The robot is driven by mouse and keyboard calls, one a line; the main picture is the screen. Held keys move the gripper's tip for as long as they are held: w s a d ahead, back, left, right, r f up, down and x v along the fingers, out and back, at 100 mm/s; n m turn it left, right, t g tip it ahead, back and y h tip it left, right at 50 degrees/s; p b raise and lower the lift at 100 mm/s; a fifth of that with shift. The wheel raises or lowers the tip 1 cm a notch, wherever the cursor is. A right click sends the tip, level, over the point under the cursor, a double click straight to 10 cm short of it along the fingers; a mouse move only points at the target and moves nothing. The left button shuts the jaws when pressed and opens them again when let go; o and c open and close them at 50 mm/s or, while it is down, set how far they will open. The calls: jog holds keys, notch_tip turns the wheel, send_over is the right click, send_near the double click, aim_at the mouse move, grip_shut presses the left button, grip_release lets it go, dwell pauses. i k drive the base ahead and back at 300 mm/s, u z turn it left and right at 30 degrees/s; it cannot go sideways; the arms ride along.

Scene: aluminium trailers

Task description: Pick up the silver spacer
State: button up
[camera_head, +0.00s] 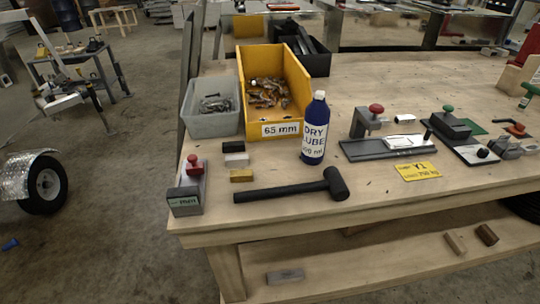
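A small silver-grey block (237,160), which looks like the silver spacer, lies on the wooden workbench (390,190) near its left end. It sits between a black block (233,147) behind it and a brass-coloured block (241,175) in front of it. The three blocks lie close together in a column; I cannot tell whether they touch. My gripper is not in view.
Behind the blocks stand a grey bin (212,118) and a yellow bin (275,113). A red-knobbed fixture (187,190) stands left, a black mallet (290,190) lies in front, and a blue bottle (314,135) stands right. Another grey block (285,276) lies on the lower shelf.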

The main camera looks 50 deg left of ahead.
aim_at(236, 160)
jog(key=u, duration=0.1)
jog(key=k, duration=0.4)
jog(key=u, duration=0.85)
jog(key=i, duration=0.5)
jog(key=u, duration=0.05)
